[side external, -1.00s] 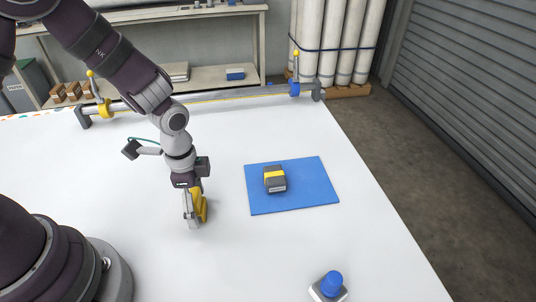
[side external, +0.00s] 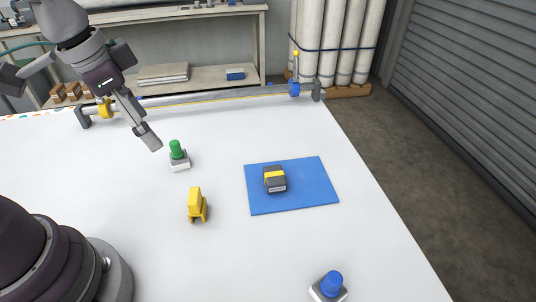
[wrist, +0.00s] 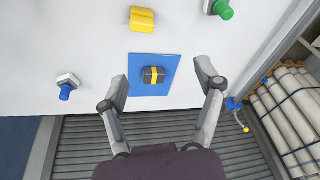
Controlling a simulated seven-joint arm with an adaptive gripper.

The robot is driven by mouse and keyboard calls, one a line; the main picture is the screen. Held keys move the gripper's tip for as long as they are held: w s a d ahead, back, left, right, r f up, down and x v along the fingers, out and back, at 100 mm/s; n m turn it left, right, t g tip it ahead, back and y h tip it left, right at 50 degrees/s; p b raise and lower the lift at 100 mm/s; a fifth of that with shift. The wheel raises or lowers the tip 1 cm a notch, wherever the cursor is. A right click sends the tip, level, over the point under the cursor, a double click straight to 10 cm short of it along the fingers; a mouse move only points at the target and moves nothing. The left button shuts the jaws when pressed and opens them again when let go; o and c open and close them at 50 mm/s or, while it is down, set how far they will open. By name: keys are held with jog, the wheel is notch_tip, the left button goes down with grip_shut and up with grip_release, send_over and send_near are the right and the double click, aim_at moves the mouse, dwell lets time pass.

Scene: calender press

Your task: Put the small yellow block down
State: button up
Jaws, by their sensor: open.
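The small yellow block (side external: 197,204) stands on the white table, left of the blue mat, with nothing touching it. It also shows in the wrist view (wrist: 142,19) at the top middle. My gripper (side external: 152,143) is raised above the table, up and left of the block in the side view. In the wrist view my gripper (wrist: 163,85) has its two fingers spread wide with nothing between them in its grasp.
A dark block with a yellow band (side external: 275,179) lies on the blue mat (side external: 315,183). A green-topped button (side external: 178,155) stands behind the yellow block. A blue-topped button (side external: 329,286) is near the front edge. A rail (side external: 220,97) runs along the back.

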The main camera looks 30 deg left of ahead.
jog(key=s+r+n+t, duration=0.1)
jog(key=s+a+r+n, duration=0.1)
jog(key=n, duration=0.1)
jog(key=shift+s+r+t, duration=0.1)
jog(key=shift+s+t, duration=0.25)
jog(key=shift+t, duration=0.05)
jog(key=shift+o, duration=0.5)
jog(key=shift+s+a+r+n+t, duration=0.15)
jog(key=shift+s+n+t, duration=0.2)
jog(key=shift+n, duration=0.35)
